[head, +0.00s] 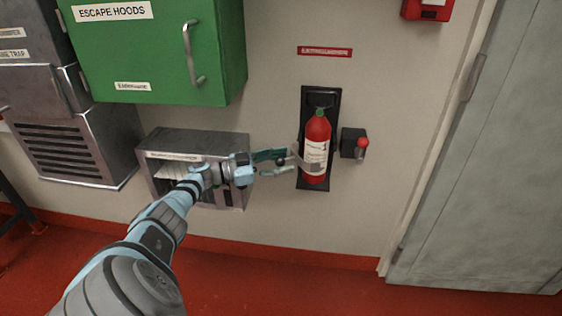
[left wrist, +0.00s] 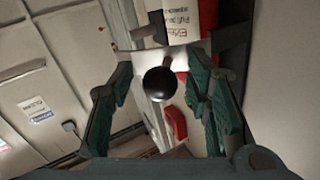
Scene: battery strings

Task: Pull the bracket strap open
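The red fire extinguisher (head: 318,133) stands upright in a black wall bracket (head: 306,101). A grey metal strap (head: 314,168) crosses its lower body, and its end sticks out to the left. My left gripper (head: 273,162) is at that end, left of the extinguisher. In the left wrist view, a round black knob (left wrist: 160,84) on the strap lies between the two green fingers of my left gripper (left wrist: 160,95). The fingers are apart, with a gap on both sides of the knob. The extinguisher's label (left wrist: 181,20) shows at the top. My right gripper is not in view.
A dark box with a red knob (head: 362,143) is right of the bracket. A grey wall box (head: 200,140) is behind my left forearm. A green cabinet (head: 150,50) hangs above. A grey door (head: 490,150) is at right.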

